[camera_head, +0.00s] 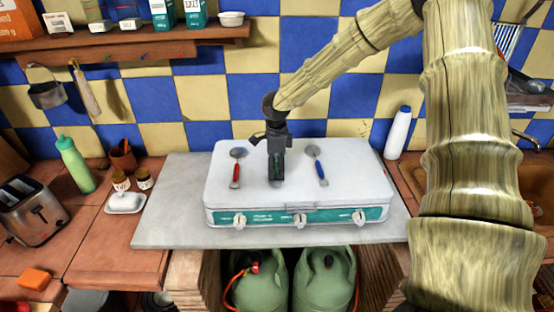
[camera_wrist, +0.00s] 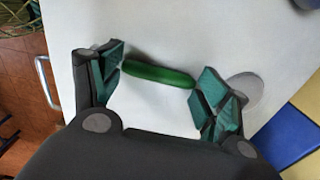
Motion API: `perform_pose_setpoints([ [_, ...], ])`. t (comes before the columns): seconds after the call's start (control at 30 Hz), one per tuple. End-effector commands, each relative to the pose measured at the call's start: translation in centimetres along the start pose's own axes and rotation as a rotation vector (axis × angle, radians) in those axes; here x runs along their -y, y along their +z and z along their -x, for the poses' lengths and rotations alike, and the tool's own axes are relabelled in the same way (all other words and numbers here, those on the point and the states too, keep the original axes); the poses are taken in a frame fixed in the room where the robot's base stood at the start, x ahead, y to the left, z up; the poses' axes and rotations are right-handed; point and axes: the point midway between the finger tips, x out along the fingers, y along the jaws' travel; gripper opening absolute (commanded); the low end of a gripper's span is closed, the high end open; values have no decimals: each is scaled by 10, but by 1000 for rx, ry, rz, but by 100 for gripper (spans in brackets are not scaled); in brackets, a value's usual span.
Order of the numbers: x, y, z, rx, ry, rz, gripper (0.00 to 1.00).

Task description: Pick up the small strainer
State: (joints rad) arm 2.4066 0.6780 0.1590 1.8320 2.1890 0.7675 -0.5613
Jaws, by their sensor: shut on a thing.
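The small strainer has a dark green handle (camera_wrist: 158,75) and a round grey head (camera_wrist: 245,93) in the wrist view. It lies at the middle of the white stove's lid (camera_head: 350,165); the head view mostly hides it behind my gripper (camera_head: 277,172). In the wrist view my gripper (camera_wrist: 158,80) has its two green-padded fingers at opposite ends of the handle, closed on it lengthwise. The right finger partly covers the strainer's head. I cannot make out any mesh. Whether it is clear of the lid cannot be told.
A red-handled utensil (camera_head: 237,167) lies left of my gripper and a blue-handled one (camera_head: 318,166) lies right, both close by. A white bottle (camera_head: 398,133) stands behind the stove's right corner. Jars and a white dish (camera_head: 125,203) stand left. The lid's front is clear.

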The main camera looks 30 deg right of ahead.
Motion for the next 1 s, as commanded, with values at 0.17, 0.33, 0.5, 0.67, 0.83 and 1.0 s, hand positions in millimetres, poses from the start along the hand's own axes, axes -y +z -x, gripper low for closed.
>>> perform_pose_setpoints([
  [0.17,-1,-1,-2,-1,2,0,52],
  [0.33,0,-1,6,2,1,-1,52],
  [0.5,0,0,23,3,-1,0,52],
  [0.67,-13,1,32,0,2,2,52],
  [0.83,-44,5,36,1,0,3,52],
  [1.0,-83,9,39,1,0,3,52],
])
